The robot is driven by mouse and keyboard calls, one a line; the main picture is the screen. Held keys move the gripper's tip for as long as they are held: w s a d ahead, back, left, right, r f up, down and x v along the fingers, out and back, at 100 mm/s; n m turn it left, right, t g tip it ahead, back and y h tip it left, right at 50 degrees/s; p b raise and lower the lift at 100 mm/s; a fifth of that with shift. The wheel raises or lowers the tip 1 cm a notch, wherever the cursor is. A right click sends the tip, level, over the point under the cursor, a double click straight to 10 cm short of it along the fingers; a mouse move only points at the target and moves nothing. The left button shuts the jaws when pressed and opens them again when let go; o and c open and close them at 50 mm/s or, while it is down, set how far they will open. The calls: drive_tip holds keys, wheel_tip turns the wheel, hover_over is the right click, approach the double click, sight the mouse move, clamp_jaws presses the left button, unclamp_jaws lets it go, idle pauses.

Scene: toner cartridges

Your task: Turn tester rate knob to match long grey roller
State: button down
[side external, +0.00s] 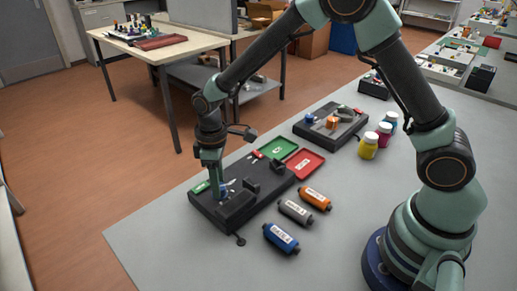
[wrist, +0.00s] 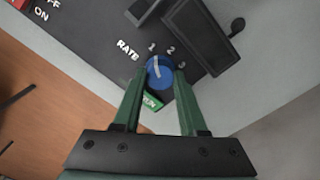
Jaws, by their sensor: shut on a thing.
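The tester (side external: 262,200) is a dark box on the grey table. Its blue rate knob (wrist: 159,72) has a white pointer line, under the word RATE and the numbers 1, 2, 3. The line points up, roughly at the 1. My gripper (wrist: 163,80) has its two green fingers on either side of the knob and is shut on it. In the side view my gripper (side external: 217,185) reaches down to the tester's left end, where the knob is mostly hidden. A grey cartridge (side external: 296,212) lies beside the tester. I cannot make out a separate long grey roller.
A blue cartridge (side external: 281,238) and an orange cartridge (side external: 315,198) lie by the grey one. A green tray (side external: 278,148) and a red tray (side external: 305,164) sit behind the tester. Coloured bottles (side external: 369,146) stand further back. The table's front is clear.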

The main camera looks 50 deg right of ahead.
drive_tip(key=shift+r, duration=0.1)
drive_tip(key=shift+c, duration=2.2)
unclamp_jaws()
wheel_tip(320, 180, up, 12)
